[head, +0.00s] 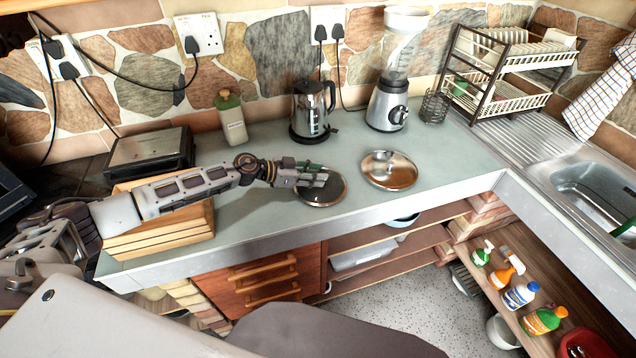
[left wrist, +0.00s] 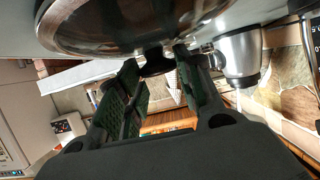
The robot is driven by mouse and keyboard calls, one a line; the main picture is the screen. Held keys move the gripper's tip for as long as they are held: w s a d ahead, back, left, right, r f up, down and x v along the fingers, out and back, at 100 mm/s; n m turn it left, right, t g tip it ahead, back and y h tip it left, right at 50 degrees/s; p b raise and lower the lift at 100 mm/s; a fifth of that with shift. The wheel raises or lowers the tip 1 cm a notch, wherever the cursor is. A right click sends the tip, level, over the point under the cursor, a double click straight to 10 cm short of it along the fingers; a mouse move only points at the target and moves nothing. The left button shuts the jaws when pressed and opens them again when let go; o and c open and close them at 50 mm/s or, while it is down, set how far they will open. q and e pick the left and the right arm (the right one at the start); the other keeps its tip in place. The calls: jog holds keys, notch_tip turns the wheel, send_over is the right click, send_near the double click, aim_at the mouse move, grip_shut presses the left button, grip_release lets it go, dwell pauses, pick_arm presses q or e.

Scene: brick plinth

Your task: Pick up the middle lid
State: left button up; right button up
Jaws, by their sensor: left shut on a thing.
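Two round lids show on the grey-green counter. One lid (head: 322,200) has a dark top and a pale rim, and lies partly hidden under my left gripper (head: 318,180). The other lid (head: 389,178), shiny with a coppery sheen, lies apart to its right. In the left wrist view, my left gripper (left wrist: 157,67) has its fingers on either side of the dark knob (left wrist: 155,60) of a shiny metal lid (left wrist: 110,30) and is shut on it. I cannot tell whether this lid is clear of the counter. My right gripper is not in view.
A kettle (head: 309,112), a blender (head: 388,105) and a bottle (head: 231,118) stand behind the lids. A dish rack (head: 510,90) and sink (head: 600,185) are to the right. The counter's front edge is close.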

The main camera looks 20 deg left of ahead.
pick_arm(q)
jog(key=shift+s+f, duration=0.35)
jog(key=shift+f, duration=0.35)
jog(key=shift+w+r, duration=0.2)
jog(key=shift+r, duration=0.55)
notch_tip(320, 180, up, 8)
jog(key=shift+w+f+p, duration=0.1)
jog(key=shift+w+p, duration=0.05)
jog(key=shift+p, duration=0.7)
jog(key=shift+r, duration=0.6)
